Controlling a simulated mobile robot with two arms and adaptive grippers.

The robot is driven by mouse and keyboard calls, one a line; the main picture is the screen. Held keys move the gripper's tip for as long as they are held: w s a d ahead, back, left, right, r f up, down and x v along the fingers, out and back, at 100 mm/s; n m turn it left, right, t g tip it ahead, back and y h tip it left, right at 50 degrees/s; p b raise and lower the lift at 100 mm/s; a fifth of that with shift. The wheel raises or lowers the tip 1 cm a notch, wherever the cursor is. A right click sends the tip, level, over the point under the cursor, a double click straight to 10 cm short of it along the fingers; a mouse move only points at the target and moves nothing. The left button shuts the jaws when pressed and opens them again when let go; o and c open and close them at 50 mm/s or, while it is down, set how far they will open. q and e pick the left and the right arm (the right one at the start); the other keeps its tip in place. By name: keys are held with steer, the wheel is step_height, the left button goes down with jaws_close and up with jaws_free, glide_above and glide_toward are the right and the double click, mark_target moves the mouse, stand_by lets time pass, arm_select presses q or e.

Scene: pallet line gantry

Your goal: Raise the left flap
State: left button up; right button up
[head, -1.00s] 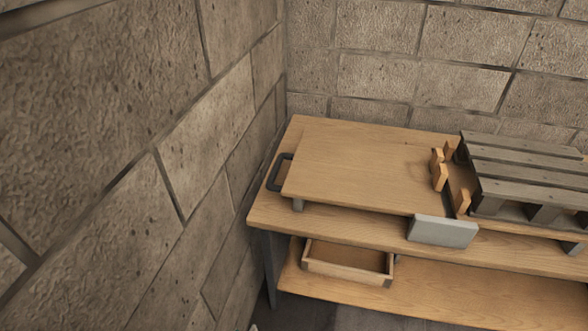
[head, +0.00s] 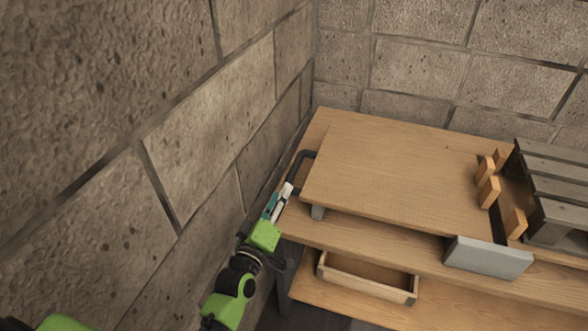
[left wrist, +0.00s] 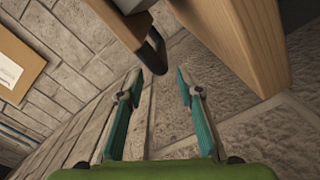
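The left flap (head: 400,175) is a flat wooden board lying level over the bench, with a dark bar handle (head: 297,168) at its left end. My left gripper (head: 284,190) is just below the near end of that handle. In the left wrist view, the teal fingers of my left gripper (left wrist: 158,74) are apart with nothing between them. The dark handle (left wrist: 153,52) shows just beyond the fingertips, roughly in line with the gap. A thick wooden board edge (left wrist: 240,45) lies to its right; I cannot tell which board. My right gripper is not in view.
A stone block wall (head: 190,110) runs close along the left of my arm. A grey slatted pallet (head: 560,190), small wooden blocks (head: 488,192) and a grey plate (head: 488,257) are at the right. An open wooden drawer (head: 367,284) is below the bench top.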

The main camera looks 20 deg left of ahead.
mark_target(293, 170)
arm_select(q)
steer(key=w, duration=1.1)
steer(key=shift+d+f, duration=0.15)
steer(key=shift+d, duration=0.05)
jaws_close()
